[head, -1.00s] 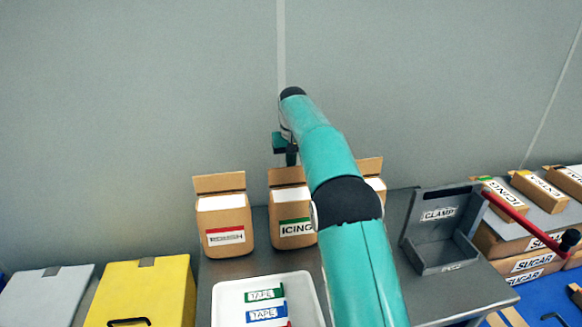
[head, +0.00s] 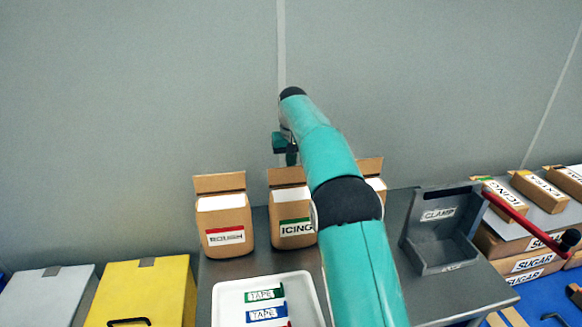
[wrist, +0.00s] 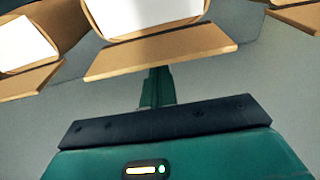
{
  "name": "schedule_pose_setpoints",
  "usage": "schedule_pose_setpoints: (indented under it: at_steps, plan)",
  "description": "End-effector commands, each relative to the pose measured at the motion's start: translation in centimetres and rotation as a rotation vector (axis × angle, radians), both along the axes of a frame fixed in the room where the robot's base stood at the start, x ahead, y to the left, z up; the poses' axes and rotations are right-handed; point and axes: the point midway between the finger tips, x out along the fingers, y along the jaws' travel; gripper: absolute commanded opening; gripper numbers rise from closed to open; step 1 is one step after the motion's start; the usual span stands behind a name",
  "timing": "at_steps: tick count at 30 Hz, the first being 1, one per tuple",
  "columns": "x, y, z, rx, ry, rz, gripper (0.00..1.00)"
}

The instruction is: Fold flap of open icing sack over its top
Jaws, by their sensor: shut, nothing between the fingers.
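The icing sack (head: 292,210) is a brown paper sack with a green-striped ICING label and a white top, standing on the grey table. Its brown flap (head: 287,177) stands up at the back edge. In the wrist view the flap (wrist: 160,52) is a tan strip beside the white top (wrist: 155,18). My gripper (head: 291,157) is just above the flap in the head view. In the wrist view my gripper (wrist: 155,85) is shut and empty, its fingertips close to the flap's outer edge, partly hidden by it. I cannot tell whether they touch.
The ROUGH sack (head: 223,220) stands left; another sack (head: 372,172) at right is mostly hidden by my arm. A white tray (head: 222,300) with tape labels is in front. A grey clamp box (head: 440,235) with a red lever (head: 520,218) stands right. A wall is behind.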

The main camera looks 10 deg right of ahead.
Motion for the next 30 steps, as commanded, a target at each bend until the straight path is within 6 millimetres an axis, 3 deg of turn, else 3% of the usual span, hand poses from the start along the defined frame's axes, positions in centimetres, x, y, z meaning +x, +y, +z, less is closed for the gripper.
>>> schedule_pose_setpoints:
  at_steps: [20,30]
  plan:
    - [0.0,0.0,-1.2,0.000,0.000,0.000,0.00]
    - [-1.1,0.0,-1.1,0.000,0.000,0.000,0.00]
